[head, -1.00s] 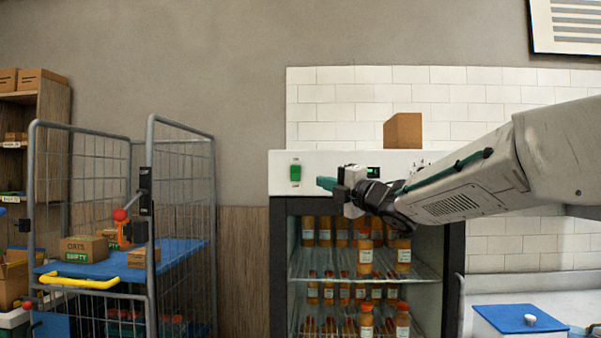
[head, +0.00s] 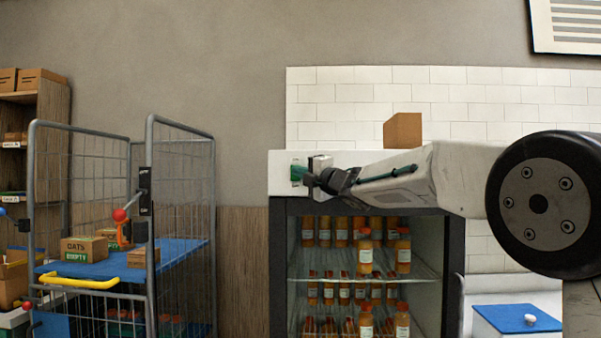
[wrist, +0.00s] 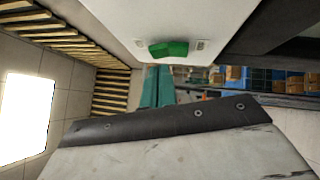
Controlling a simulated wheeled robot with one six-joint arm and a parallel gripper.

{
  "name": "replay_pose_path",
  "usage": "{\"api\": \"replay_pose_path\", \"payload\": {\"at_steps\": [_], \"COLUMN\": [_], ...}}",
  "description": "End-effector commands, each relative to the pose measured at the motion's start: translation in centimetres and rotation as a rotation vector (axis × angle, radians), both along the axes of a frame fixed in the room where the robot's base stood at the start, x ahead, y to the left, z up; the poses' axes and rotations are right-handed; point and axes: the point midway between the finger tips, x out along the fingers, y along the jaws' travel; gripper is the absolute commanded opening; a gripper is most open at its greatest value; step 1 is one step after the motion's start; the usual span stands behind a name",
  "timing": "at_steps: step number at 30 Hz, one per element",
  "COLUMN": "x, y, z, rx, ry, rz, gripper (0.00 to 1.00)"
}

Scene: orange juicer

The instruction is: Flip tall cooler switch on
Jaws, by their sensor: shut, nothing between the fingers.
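The tall cooler (head: 275,260) has a white top panel with a green rocker switch (head: 298,172) at its left end. In the wrist view the switch (wrist: 168,49) sits between two small labels on the white panel. I cannot tell which way it is tipped. My gripper (head: 291,192) is shut and empty, with its teal fingers in front of the panel at the switch's lower part. In the wrist view the teal fingertips (wrist: 155,70) are just below the switch; whether they touch it is unclear.
A wire cage cart (head: 150,230) with boxes on a blue shelf stands left of the cooler. A cardboard box (head: 403,130) sits on top of the cooler. Bottles (head: 365,260) fill the cooler's shelves. A blue-lidded container (head: 515,319) is at lower right.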

Motion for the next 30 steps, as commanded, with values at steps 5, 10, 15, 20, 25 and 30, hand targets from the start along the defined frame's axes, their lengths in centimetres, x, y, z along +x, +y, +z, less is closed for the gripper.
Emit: {"api": "replay_pose_path", "payload": {"at_steps": [5, 10, 15, 20, 25, 30], "x": [1.0, 1.1, 1.1, 1.4, 1.4, 0.3], "y": [0.0, 0.0, 0.0, 0.0, 0.0, -0.1], "z": [0.3, 0.3, 0.4, 0.6, 0.6, 0.7], "rx": [0.0, 0.001, 0.0, -0.001, -0.001, 0.0], "ry": [0.0, 0.001, 0.0, 0.001, 0.001, 0.0], "rz": [0.0, 0.0, 0.0, 0.001, 0.001, 0.0], "gripper": [0.0, 0.0, 0.0, 0.0, 0.0, 0.0]}}
